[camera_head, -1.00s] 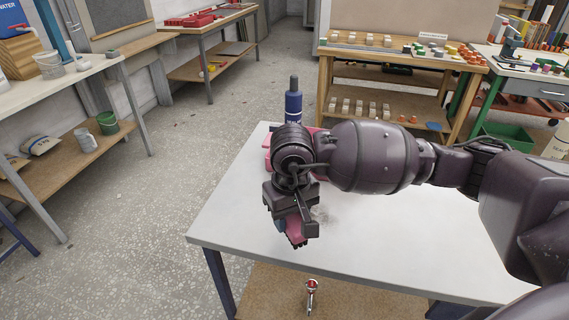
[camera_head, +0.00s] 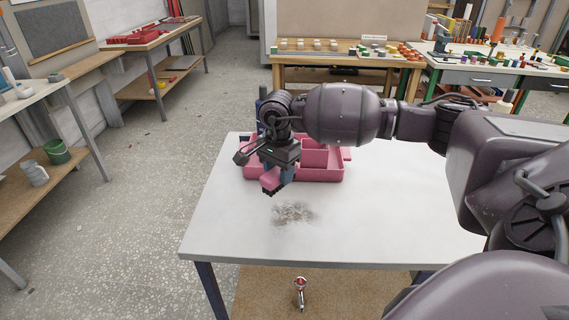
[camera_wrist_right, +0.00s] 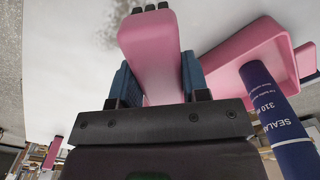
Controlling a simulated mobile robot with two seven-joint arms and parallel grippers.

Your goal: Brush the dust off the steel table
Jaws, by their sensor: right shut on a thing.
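The steel table (camera_head: 400,215) has a pale, smooth top. A grey dust patch (camera_head: 295,213) lies on it left of centre; it also shows at the top of the wrist view (camera_wrist_right: 113,22). My right gripper (camera_head: 279,177) is shut on a pink brush (camera_head: 270,182) with dark bristles. In the wrist view the brush handle (camera_wrist_right: 152,55) sits between the blue fingers, bristles pointing away. The brush is just beyond the dust in the head view; I cannot tell whether it touches the table. My left gripper is not in view.
A pink compartmented tray (camera_head: 322,158) stands on the table behind my right gripper. A blue sealant tube (camera_wrist_right: 275,105) stands beside it, partly hidden in the head view. A small red-and-metal item (camera_head: 300,290) lies on the lower shelf. The table's right half looks clear.

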